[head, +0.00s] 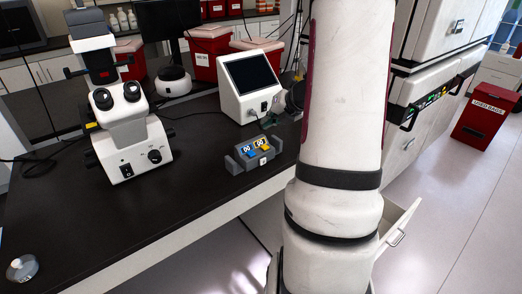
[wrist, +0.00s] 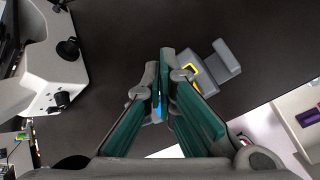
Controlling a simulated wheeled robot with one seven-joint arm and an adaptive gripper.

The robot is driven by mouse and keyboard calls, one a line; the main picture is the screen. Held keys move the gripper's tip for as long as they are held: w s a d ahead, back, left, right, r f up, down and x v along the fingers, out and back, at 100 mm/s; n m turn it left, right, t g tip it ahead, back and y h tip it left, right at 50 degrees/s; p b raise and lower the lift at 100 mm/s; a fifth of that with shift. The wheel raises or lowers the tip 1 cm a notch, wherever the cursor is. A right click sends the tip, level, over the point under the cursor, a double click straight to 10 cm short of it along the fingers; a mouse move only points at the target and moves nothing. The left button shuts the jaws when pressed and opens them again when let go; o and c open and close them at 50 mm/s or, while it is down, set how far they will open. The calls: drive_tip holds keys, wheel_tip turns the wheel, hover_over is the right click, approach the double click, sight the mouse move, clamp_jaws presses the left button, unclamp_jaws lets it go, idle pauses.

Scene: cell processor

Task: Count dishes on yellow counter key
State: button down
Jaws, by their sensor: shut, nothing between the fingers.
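The tally counter (head: 240,164) is a small grey block on the black bench, with a blue key (head: 249,152) and a yellow key (head: 264,149) side by side. In the wrist view the counter's grey body (wrist: 228,57) shows beyond my fingers. The yellow key (wrist: 191,70) is just right of the fingertips, and a bit of the blue key (wrist: 157,108) shows between the fingers. My gripper (wrist: 162,58) is shut and empty over the counter; I cannot tell whether it touches. A clear round dish-like item (head: 22,268) sits at the bench's lower left.
A white microscope (head: 125,130) stands left of the counter, and a white screen unit (head: 250,88) stands behind it. Red bins (head: 210,50) are at the back. The black bench top (head: 130,225) is clear in front of the microscope. An open drawer (head: 402,230) juts out at the right.

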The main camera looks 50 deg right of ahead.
sight(261, 141)
drive_tip(key=shift+f+b, duration=1.95)
drive_tip(key=shift+f, duration=0.8)
drive_tip(key=shift+f, duration=0.1)
drive_tip(key=shift+f+b, duration=0.3)
drive_tip(key=shift+f, duration=0.4)
drive_tip(key=shift+r, duration=0.1)
drive_tip(key=shift+r+p, duration=0.45)
drive_tip(key=shift+r, duration=0.3)
drive_tip(key=shift+f, duration=0.1)
drive_tip(key=shift+f+b, duration=0.3)
drive_tip(key=shift+f, duration=0.05)
